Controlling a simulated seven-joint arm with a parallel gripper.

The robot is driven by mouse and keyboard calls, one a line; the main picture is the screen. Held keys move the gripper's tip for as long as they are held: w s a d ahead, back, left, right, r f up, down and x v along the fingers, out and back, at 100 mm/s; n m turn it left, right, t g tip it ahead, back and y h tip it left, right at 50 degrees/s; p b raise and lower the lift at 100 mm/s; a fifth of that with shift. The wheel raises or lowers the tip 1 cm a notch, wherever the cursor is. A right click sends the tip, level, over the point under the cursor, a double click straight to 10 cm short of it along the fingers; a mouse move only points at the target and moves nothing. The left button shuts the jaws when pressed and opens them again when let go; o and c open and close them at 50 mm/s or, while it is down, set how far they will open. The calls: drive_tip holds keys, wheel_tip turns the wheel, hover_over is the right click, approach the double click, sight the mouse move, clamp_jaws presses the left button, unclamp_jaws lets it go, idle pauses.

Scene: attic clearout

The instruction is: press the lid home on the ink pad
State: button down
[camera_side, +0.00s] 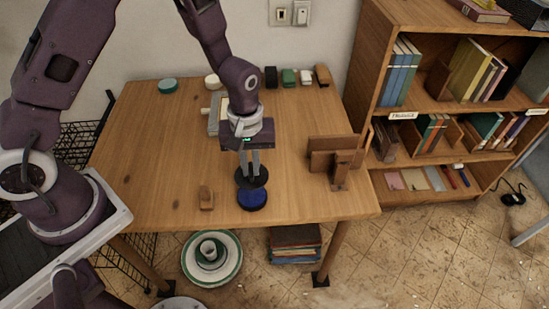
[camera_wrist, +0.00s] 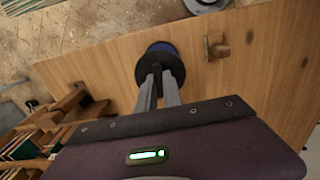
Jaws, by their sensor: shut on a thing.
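The ink pad (camera_side: 252,198) is a round dark dish with a blue top, near the front edge of the wooden table. Its lid (camera_side: 241,179) is a dark round disc over the far part of the pad. My gripper (camera_side: 255,174) points down and is shut on the middle of the lid. In the wrist view the lid (camera_wrist: 146,74) covers most of the pad, and a blue strip of the ink pad (camera_wrist: 160,46) shows past its edge. The lid looks offset from the pad; I cannot tell whether they touch. The fingertips hide the part of the lid they grip.
A small wooden stamp (camera_side: 206,198) lies left of the pad. A wooden stand (camera_side: 333,158) is to the right. Several small items, including a green tin (camera_side: 168,85), line the table's back. The left of the table (camera_side: 140,150) is clear.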

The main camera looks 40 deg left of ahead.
drive_tip(key=shift+s+r, duration=0.1)
drive_tip(key=shift+s, duration=0.15)
drive_tip(key=shift+f, duration=2.95)
drive_tip(key=shift+f, duration=0.8)
drive_tip(key=c, duration=1.4)
unclamp_jaws()
wheel_tip(320, 180, up, 7)
